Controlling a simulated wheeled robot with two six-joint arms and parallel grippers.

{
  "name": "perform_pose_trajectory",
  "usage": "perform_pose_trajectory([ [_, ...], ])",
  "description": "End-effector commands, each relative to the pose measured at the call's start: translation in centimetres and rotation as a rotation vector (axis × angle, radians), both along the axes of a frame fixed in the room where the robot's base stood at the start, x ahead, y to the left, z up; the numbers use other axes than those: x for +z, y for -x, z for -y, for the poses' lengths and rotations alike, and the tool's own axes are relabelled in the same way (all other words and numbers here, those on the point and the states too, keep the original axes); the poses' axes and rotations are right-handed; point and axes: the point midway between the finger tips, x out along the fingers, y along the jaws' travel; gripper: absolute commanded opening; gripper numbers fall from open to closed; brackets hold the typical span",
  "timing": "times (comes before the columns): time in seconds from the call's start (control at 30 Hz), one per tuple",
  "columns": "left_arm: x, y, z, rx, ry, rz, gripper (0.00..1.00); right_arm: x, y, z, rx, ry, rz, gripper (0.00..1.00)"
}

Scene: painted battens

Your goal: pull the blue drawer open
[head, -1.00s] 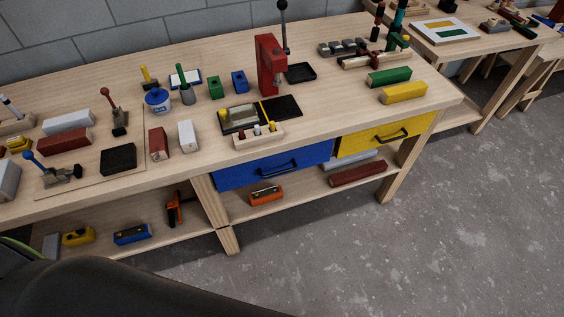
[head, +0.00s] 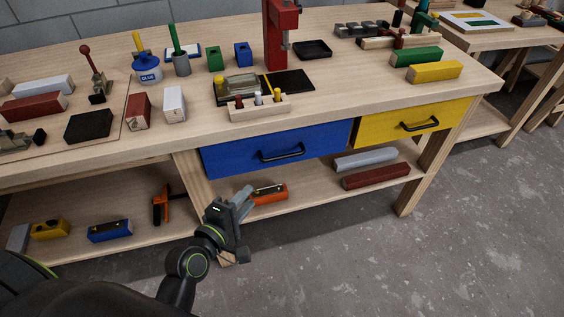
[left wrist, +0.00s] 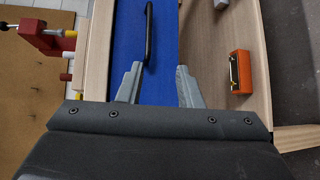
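The blue drawer (head: 240,151) sits under the bench top, its front flush with the bench and closed. Its black bar handle (head: 282,152) is in the middle of the front. The drawer front (left wrist: 162,88) and handle (left wrist: 149,35) also show in the left wrist view, the handle ahead of the left finger. My left gripper (head: 242,197) is in front of and below the drawer's left end, apart from the handle. In the left wrist view its two fingers (left wrist: 160,84) are spread, with nothing between them. My right gripper is in neither view.
A yellow drawer (head: 380,127) with a black handle is to the right of the blue one. The lower shelf (head: 300,193) holds an orange spirit level (head: 270,194) and grey and red bars. The bench top bears many tools and blocks. The floor in front is clear.

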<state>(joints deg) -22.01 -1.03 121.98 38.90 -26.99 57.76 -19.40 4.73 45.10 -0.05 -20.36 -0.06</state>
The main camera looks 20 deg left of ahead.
Motion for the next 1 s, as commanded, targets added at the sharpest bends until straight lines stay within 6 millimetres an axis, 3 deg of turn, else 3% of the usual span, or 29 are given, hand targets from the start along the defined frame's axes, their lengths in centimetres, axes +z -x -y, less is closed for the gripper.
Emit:
perform_pose_trajectory([
  [0.1,1.4,0.0,0.2,-0.001,0.037,0.028,0.32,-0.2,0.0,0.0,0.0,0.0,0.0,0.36],
  [0.27,1.6,-1.4,0.6,-0.002,0.046,0.033,0.32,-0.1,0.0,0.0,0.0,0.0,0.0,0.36],
  [1.0,-0.6,-14.8,3.3,-0.002,0.04,0.032,0.32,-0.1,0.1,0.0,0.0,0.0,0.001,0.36],
])
